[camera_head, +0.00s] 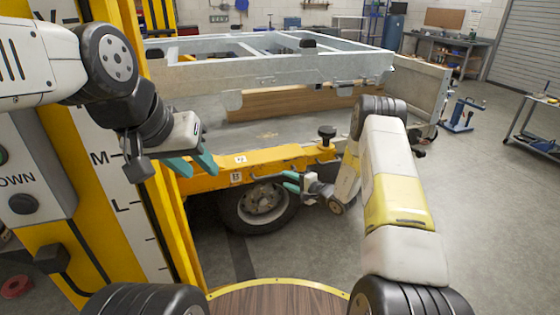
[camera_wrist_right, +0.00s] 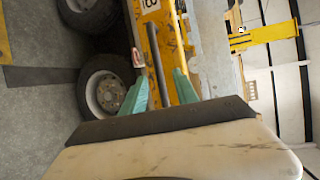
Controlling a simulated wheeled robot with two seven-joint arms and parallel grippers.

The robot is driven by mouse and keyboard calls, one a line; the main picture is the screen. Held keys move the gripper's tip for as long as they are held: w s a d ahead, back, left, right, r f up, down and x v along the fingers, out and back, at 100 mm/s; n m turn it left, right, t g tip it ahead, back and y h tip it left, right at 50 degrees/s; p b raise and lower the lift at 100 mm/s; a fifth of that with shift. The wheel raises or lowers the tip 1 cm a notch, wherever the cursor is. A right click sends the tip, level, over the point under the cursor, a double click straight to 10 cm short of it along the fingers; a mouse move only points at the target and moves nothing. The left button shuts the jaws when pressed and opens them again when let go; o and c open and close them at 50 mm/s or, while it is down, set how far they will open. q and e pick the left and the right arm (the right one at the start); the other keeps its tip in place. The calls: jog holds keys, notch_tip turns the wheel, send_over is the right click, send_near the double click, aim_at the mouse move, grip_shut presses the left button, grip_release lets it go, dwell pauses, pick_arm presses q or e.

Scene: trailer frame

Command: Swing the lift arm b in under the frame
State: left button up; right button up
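Lift arm b (camera_head: 285,157) is a yellow beam marked "B". It runs from the yellow post to the right, along the near side of the grey trailer frame (camera_head: 285,72), with a black pad (camera_head: 326,133) near its right end. It also shows in the right wrist view (camera_wrist_right: 171,38), with a dark bar (camera_wrist_right: 156,62) along it. My right gripper (camera_head: 287,180) is at the arm's near side; in its wrist view the teal fingers (camera_wrist_right: 160,88) are apart, with the bar between them. My left gripper (camera_head: 196,166) is open and empty near the post.
The yellow lift post (camera_head: 90,190) stands close on the left, with a control box (camera_head: 30,160). A trailer wheel (camera_head: 260,203) is below the arm. A workbench (camera_head: 442,48) and a blue stand (camera_head: 463,115) are farther back.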

aim_at(277, 175)
jog(key=x, duration=0.8)
jog(key=shift+w+d+f, duration=0.1)
jog(key=shift+d+f, duration=0.1)
jog(key=shift+d, duration=0.05)
grip_shut()
dwell(1.1)
